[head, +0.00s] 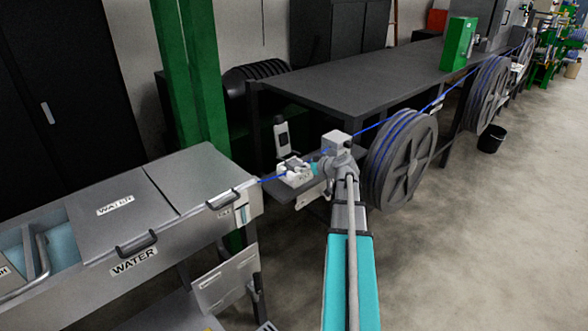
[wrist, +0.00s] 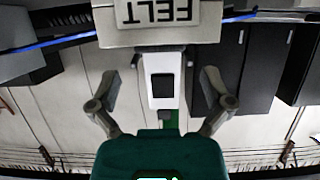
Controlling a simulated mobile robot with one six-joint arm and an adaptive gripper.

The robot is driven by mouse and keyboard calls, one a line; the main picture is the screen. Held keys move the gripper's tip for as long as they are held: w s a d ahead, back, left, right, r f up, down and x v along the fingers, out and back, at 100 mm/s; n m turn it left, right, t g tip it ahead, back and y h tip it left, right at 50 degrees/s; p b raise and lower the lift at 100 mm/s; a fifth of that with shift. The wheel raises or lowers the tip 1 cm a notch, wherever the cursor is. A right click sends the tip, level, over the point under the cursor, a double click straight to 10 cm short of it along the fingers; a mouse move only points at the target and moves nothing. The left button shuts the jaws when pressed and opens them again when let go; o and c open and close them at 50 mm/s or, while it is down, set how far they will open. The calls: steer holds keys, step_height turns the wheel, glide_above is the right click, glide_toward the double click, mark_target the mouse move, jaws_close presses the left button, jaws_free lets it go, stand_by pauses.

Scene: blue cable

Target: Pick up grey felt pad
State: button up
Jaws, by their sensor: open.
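I cannot pick out the grey felt pad for certain in either view. In the wrist view, which looks upside down, a light grey block with a FELT label (wrist: 170,12) sits at the top edge, beyond my fingers. My gripper (wrist: 160,85) is open, its two fingers wide apart with nothing seen held between them. In the head view my gripper (head: 314,167) is beside a small white fixture (head: 293,172) on the blue cable's line. My wrist hides part of that area.
The blue cable (head: 376,125) runs past my wrist; it also shows in the wrist view (wrist: 62,40). A white device with a dark screen (head: 281,136) stands behind the fixture. A metal water trough (head: 165,205) is left, a large cable reel (head: 402,160) right.

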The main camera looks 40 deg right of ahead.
mark_target(297, 164)
steer(key=shift+w, duration=0.1)
steer(key=b+x, duration=0.1)
steer(key=x, duration=0.3)
steer(key=shift+w+b, duration=0.1)
steer(key=shift+b, duration=0.3)
steer(key=shift+w+f, duration=0.15)
steer(key=shift+w, duration=0.25)
steer(key=c, duration=0.8)
